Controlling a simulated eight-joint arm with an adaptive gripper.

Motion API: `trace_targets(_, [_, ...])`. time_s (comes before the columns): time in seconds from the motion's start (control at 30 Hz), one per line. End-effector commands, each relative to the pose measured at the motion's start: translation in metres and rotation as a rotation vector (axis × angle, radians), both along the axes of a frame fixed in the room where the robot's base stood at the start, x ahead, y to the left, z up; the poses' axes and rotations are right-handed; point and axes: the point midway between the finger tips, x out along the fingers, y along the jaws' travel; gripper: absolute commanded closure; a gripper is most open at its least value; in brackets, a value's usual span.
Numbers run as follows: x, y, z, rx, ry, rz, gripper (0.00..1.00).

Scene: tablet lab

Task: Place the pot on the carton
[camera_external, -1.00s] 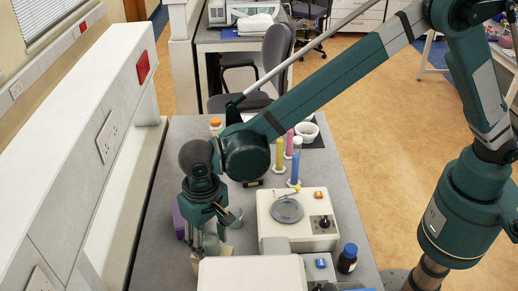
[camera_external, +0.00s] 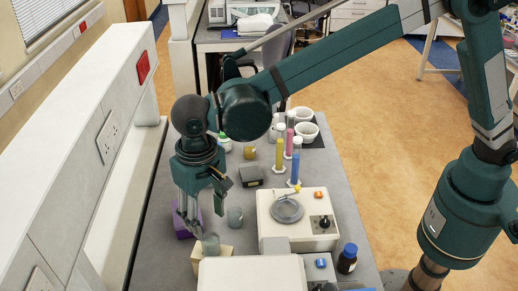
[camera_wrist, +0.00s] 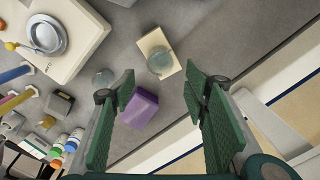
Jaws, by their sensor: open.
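A small grey-green pot (camera_external: 211,243) stands on a beige carton (camera_external: 197,262) on the bench. In the wrist view the pot (camera_wrist: 160,60) sits within the top of the carton (camera_wrist: 151,40). My gripper (camera_external: 191,228) is a little up and left of the pot in the external view, apart from it. In the wrist view my gripper (camera_wrist: 160,88) has its green fingers wide apart with nothing held between them. A second similar grey-green container (camera_external: 235,216) stands on the bench nearby; it also shows in the wrist view (camera_wrist: 103,78).
A purple box (camera_external: 183,222) lies beside the fingers. A white balance with a round pan (camera_external: 287,209), coloured cylinders (camera_external: 296,165), a dark box (camera_external: 251,176) and a blue-capped bottle (camera_external: 347,259) stand to the right. The wall ledge (camera_external: 140,190) is left. White bowls stand farther back.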

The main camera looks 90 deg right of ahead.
Motion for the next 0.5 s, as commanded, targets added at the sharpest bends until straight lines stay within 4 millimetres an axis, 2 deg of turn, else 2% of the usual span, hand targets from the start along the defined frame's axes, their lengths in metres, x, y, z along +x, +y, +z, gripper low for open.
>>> trace_targets(0.2, [0.0002,0.0000,0.0127,0.000,0.000,0.000,0.55])
trace_targets(0.5, [-0.0001,-0.0001,0.0139,0.000,0.000,0.000,0.55])
